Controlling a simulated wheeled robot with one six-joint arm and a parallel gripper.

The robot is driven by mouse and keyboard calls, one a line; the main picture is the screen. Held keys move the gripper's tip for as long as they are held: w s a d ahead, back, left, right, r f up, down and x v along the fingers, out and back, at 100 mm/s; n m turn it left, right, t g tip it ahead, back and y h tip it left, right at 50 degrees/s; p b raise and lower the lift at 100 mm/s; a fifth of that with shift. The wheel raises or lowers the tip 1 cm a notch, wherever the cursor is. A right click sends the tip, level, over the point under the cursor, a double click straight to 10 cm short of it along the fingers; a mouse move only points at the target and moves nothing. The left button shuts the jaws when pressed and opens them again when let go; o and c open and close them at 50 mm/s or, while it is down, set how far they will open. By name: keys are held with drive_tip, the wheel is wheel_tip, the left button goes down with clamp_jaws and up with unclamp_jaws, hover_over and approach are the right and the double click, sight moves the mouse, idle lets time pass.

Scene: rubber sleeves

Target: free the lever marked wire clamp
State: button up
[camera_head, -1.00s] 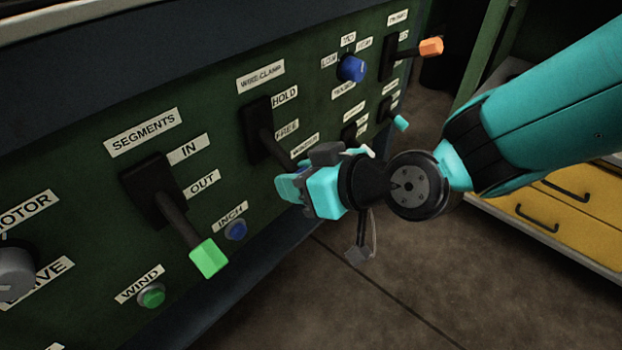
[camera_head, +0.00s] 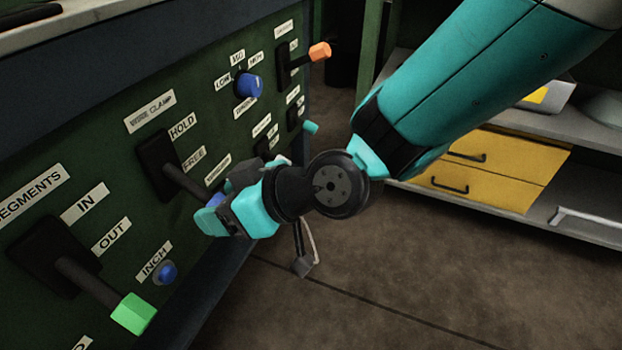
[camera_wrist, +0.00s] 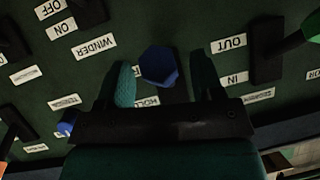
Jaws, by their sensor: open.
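The wire clamp lever (camera_head: 185,181) is a dark shaft on a black plate beside the HOLD (camera_head: 183,126) and FREE (camera_head: 194,158) labels. It points out and downward, toward the FREE end. Its blue knob (camera_wrist: 158,67) shows between my fingers in the upside-down wrist view, where the HOLD label is partly hidden behind my gripper. My gripper (camera_head: 213,212) is open at the lever's end, with one finger on each side of the knob. Small gaps show on both sides in the wrist view. The knob is mostly hidden in the head view.
A blue rotary knob (camera_head: 249,86) and an orange-tipped lever (camera_head: 319,52) are to the right. Yellow drawers (camera_head: 490,170) stand behind my arm.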

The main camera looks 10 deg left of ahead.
drive_tip(key=b+v, duration=0.2)
drive_tip(key=v, duration=1.3)
drive_tip(key=shift+d, duration=0.25)
drive_tip(key=shift+r, duration=0.15)
drive_tip(key=s+d+r+m+g+h+p, duration=0.1)
drive_tip(key=s+d+r+m+h+p, duration=0.25)
drive_tip(key=d, duration=0.45)
drive_tip(key=s+d+r+m+g+h+p, duration=0.1)
drive_tip(key=s+d+r+m+h+p, duration=0.1)
drive_tip(key=d+m+h, duration=0.45)
wheel_tip(320, 180, up, 36)
drive_tip(key=d+n+y+p, duration=0.1)
drive_tip(key=n+y+p, duration=0.1)
drive_tip(key=p, duration=3.4)
drive_tip(key=shift+w+d+f+n, duration=0.25)
drive_tip(key=shift+d+n, duration=0.05)
drive_tip(key=shift+d, duration=0.05)
